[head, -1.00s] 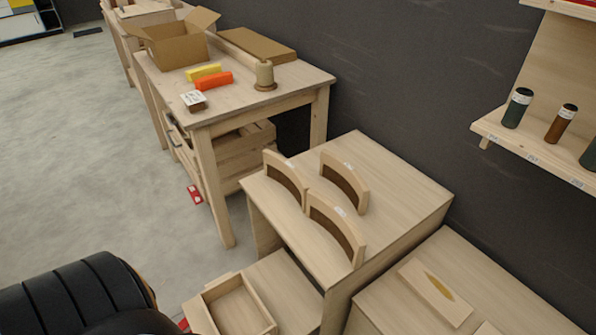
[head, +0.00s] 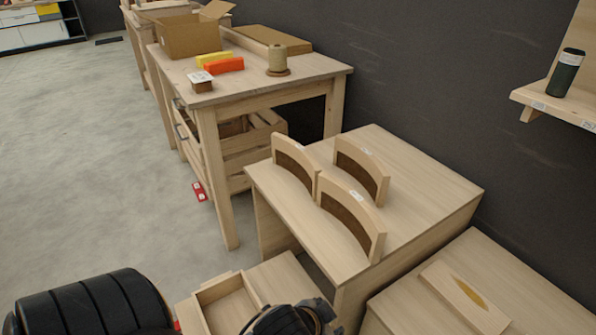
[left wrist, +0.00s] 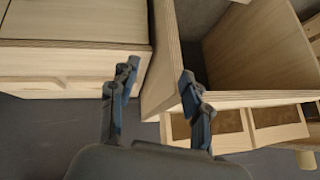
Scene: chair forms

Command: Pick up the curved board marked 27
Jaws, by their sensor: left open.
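Three curved boards of pale wood with dark brown inner faces stand upright on the top of a wooden table in the head view: one at the left (head: 296,153), one at the back right (head: 372,156) and one at the front (head: 362,202). Dark parts of my arm show at the bottom of the head view, below and in front of the boards. My right gripper is not in view.
The table top (head: 425,190) is bare to the right of the boards. A lower wooden unit with an open tray (head: 232,312) stands in front. A taller workbench (head: 300,70) holds a cardboard box (head: 188,36). A wall shelf (head: 560,100) juts out at right.

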